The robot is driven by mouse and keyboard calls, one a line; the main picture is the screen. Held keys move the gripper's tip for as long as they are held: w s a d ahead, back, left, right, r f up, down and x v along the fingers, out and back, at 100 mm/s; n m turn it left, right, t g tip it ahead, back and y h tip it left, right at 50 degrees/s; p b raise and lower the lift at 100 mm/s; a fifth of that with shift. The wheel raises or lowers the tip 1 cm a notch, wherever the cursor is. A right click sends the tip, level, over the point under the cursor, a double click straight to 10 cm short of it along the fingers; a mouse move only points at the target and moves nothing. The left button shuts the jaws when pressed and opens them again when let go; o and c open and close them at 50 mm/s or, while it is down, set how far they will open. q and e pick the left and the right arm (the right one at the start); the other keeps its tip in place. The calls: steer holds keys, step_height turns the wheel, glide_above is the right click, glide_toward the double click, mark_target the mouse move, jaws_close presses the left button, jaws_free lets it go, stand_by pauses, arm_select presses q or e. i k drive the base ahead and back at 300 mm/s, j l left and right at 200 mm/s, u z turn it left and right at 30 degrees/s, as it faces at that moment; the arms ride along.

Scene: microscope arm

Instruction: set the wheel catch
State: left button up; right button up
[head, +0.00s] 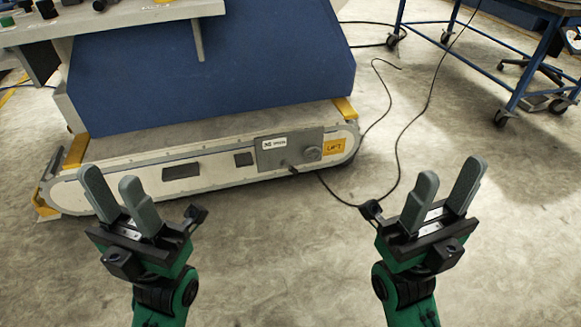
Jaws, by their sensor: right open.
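The wheel catch seems to be on a grey plate (270,155) on the side of a low white base (215,172). The plate has a small dark lever (293,169) at its lower edge and a round grey knob (314,155) beside a yellow label (335,146). I cannot tell which part is the catch or how it is set. My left gripper (112,183) is open and empty, in front of the base's left part. My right gripper (450,176) is open and empty, right of the base over bare floor. Neither touches the plate.
A big blue housing (210,65) stands on the base, under a grey tabletop (110,17). Black cables (398,150) lie on the floor right of the base. A blue wheeled table (470,60) stands at the back right. The front floor is clear.

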mark_target(284, 165)
steer(key=i+j+u, duration=0.15)
steer(key=i+j, duration=0.45)
steer(key=i+j+u, duration=0.2)
steer(key=i+j, duration=0.25)
steer(key=i, duration=0.25)
